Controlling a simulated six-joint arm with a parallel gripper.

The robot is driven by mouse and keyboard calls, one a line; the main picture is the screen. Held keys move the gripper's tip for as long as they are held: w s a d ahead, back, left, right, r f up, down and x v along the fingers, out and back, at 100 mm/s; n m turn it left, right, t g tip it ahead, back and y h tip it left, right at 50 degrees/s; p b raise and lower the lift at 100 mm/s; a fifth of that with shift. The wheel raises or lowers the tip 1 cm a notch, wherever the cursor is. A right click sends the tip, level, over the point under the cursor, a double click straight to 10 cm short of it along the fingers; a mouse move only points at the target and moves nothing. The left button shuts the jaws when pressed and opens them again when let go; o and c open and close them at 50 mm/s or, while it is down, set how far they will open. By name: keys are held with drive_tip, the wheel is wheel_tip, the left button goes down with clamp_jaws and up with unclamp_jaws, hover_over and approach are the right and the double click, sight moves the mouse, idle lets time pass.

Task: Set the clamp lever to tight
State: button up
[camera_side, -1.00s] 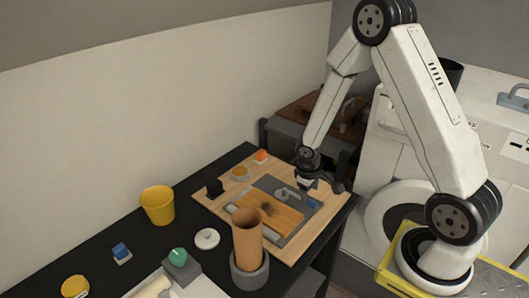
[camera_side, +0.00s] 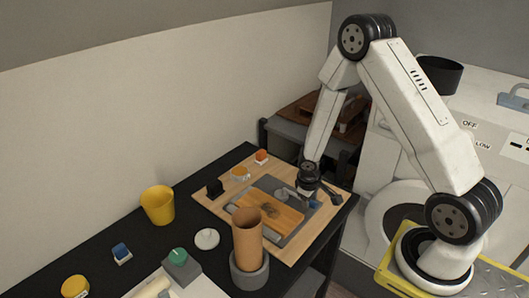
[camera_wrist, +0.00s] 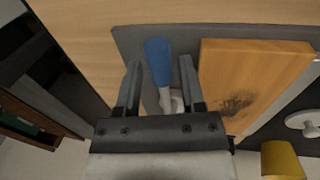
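The clamp lever has a blue handle (camera_wrist: 158,62) and a pale grey shaft. In the wrist view the handle points away from my gripper's body, left of the wooden block (camera_wrist: 240,80). My gripper (camera_wrist: 160,64) is open, with one finger on each side of the lever and a visible gap to both. In the side view my gripper is low over the right part of the board, and a bit of the blue handle (camera_side: 316,204) shows beneath it. The lever's pivot end is partly hidden behind my gripper body in the wrist view.
A wooden board (camera_side: 285,252) carries the grey plate. A brown cylinder in a grey holder (camera_side: 249,273) stands at its front. A yellow cup (camera_side: 158,205), a white disc (camera_side: 207,239) and a blue-topped piece (camera_side: 121,251) sit left on the black table. An orange piece (camera_side: 261,156) is at the back.

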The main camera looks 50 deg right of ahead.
clamp_jaws()
idle(1.2)
